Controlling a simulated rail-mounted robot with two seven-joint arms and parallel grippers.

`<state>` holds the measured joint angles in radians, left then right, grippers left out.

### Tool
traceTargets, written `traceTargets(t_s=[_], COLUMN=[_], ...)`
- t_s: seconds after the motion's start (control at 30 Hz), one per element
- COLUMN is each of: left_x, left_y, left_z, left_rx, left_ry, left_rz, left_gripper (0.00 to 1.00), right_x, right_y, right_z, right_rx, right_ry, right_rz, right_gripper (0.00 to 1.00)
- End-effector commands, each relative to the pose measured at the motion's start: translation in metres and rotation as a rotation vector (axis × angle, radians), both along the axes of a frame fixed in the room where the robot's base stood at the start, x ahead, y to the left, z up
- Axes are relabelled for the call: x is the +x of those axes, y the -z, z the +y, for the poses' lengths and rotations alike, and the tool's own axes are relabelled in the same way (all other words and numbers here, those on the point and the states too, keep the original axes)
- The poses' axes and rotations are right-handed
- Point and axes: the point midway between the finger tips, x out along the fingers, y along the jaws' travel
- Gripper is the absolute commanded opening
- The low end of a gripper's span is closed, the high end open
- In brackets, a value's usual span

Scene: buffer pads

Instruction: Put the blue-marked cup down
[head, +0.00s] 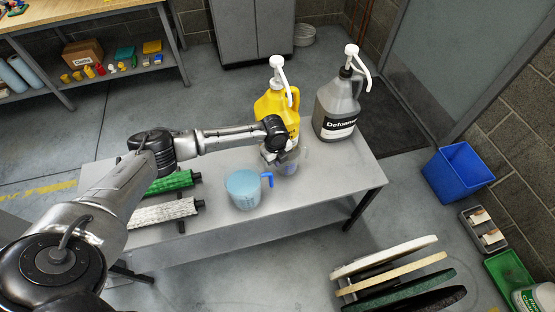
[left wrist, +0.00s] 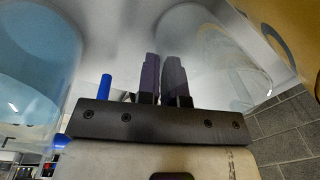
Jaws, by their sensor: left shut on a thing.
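My left gripper (head: 279,150) is over the table, in front of the yellow jug. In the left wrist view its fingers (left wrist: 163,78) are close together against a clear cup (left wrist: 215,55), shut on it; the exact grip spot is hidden. In the head view this clear cup (head: 289,164) shows partly below the gripper. I see no blue mark on it, and cannot tell whether its base touches the table. A measuring cup with pale blue contents and a blue handle (head: 243,188) stands upright to its left; it also shows in the left wrist view (left wrist: 35,60). My right gripper is not in view.
The yellow jug (head: 268,106) and grey Defoamer jug (head: 337,110), both with white pumps, stand behind on the table (head: 325,185). Green (head: 172,182) and white (head: 160,212) rollers lie at left. Table room is clear at right. Pads and a blue bin (head: 458,175) are on the floor.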

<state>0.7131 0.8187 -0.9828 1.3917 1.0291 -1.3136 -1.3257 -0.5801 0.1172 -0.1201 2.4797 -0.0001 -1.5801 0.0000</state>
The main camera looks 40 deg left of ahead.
Motion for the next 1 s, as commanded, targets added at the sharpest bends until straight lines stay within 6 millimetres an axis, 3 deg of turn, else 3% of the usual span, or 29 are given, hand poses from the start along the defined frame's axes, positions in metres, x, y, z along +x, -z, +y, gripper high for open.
traceTargets(t_s=[0.2,0.23,0.5,0.77,1.0], left_x=[0.000,0.000,0.000,0.000,-0.001], left_y=[0.002,0.002,0.002,0.000,-0.035], left_z=[0.000,0.000,0.000,0.000,0.000], left_rx=[0.000,0.000,0.000,0.001,0.000], left_ry=[0.000,0.000,0.000,0.000,0.000], left_rz=[-0.001,-0.001,-0.001,-0.001,-0.003], left_gripper=[0.00,0.09,0.33,0.33,0.33], right_x=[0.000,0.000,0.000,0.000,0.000], right_y=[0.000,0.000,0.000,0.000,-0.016], right_z=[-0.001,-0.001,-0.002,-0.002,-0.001], right_rx=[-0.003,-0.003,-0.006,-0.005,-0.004], right_ry=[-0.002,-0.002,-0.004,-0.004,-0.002], right_rz=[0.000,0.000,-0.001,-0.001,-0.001], right_gripper=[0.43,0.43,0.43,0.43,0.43])
